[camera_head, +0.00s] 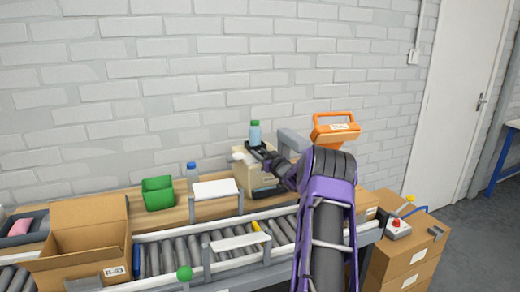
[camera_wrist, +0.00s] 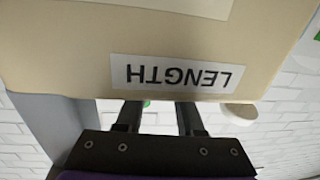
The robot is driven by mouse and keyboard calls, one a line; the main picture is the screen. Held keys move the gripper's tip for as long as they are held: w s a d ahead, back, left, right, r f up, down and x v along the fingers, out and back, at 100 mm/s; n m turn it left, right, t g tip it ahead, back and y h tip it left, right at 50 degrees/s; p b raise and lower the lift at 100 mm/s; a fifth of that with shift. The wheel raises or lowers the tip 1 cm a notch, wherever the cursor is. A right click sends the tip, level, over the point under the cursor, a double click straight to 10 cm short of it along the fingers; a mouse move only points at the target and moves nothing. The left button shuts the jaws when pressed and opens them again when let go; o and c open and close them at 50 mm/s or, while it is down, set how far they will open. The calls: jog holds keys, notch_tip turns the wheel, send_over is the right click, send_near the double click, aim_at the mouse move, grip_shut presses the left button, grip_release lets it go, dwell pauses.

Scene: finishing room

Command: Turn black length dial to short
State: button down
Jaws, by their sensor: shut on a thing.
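A beige machine (camera_head: 254,180) stands on the wooden bench by the wall. In the wrist view its beige face (camera_wrist: 60,45) fills the top, with a white label reading LENGTH (camera_wrist: 178,76) upside down. My gripper (camera_head: 258,150) is at the top of the machine, coming in from the right. In the wrist view the two fingers (camera_wrist: 158,112) stand apart and run behind the edge of the machine. The fingertips and the black length dial between them are hidden there, so the dial's setting cannot be read.
A bottle with a green cap (camera_head: 254,133) shows right behind my gripper. An orange device (camera_head: 335,128) stands to the right. A roller conveyor (camera_head: 175,258), an open carton (camera_head: 88,235) and a green bin (camera_head: 158,193) lie in front and left.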

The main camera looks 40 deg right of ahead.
jog(key=shift+r+n+y+p, duration=0.2)
jog(key=shift+n+y+p, duration=0.5)
jog(key=shift+y, duration=0.4)
jog(key=c, duration=0.5)
grip_release()
jog(key=shift+f, duration=0.15)
jog(key=s, duration=1.7)
jog(key=shift+s, duration=0.25)
